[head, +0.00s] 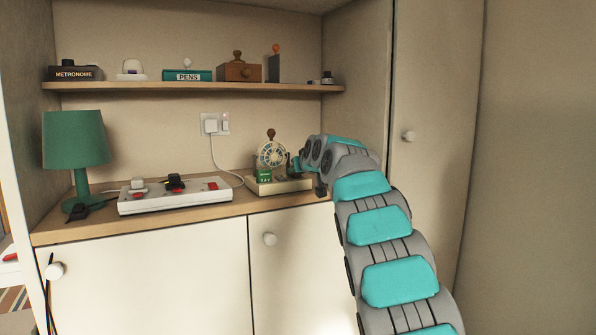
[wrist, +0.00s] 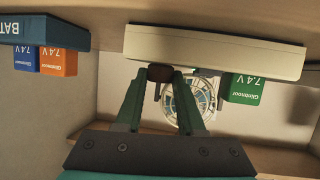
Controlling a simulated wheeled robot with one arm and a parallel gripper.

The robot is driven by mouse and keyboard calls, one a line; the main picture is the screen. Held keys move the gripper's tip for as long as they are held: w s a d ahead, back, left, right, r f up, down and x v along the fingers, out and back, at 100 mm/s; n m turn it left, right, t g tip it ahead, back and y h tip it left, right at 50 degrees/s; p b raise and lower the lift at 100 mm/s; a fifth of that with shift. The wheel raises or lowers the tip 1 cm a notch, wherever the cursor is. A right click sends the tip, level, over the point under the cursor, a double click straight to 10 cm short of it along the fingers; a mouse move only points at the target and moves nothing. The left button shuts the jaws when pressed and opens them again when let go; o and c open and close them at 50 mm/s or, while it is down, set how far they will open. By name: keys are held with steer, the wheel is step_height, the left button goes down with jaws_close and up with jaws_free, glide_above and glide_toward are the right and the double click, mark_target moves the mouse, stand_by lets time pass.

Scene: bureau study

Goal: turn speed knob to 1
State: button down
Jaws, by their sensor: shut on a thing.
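The small fan (head: 272,155) stands on a cream base (head: 278,186) on the counter. In the wrist view the picture is upside down: the base (wrist: 215,50) runs along the top, with the fan (wrist: 188,97) below it. My gripper (wrist: 160,76) has its two green fingers closed on a small dark brown knob (wrist: 160,73) at the base. In the head view my gripper (head: 294,166) is at the right side of the fan, and the knob cannot be made out there. No number marking on the knob is readable.
A green 7.4 V battery (wrist: 243,88) sits on the base beside the fan. A white power strip (head: 175,196) and a green lamp (head: 75,143) stand to the left. A shelf (head: 200,88) with several small items runs above. A blue battery holder (wrist: 42,30) shows in the wrist view.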

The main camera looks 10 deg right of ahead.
steer(key=shift+a+r+m+h+p, duration=0.15)
steer(key=shift+m+h+p, duration=0.35)
steer(key=shift+m+h, duration=0.6)
steer(key=shift+a+m+h, duration=0.2)
steer(key=shift+m+h, duration=0.8)
steer(key=shift+h, duration=0.3)
steer(key=shift+m+h, duration=0.3)
steer(key=shift+h, duration=0.1)
steer(key=c, duration=0.8)
jaws_free()
steer(key=b+v, duration=0.1)
steer(key=v, duration=0.6)
steer(key=shift+s+b, duration=0.3)
steer(key=shift+a, duration=0.1)
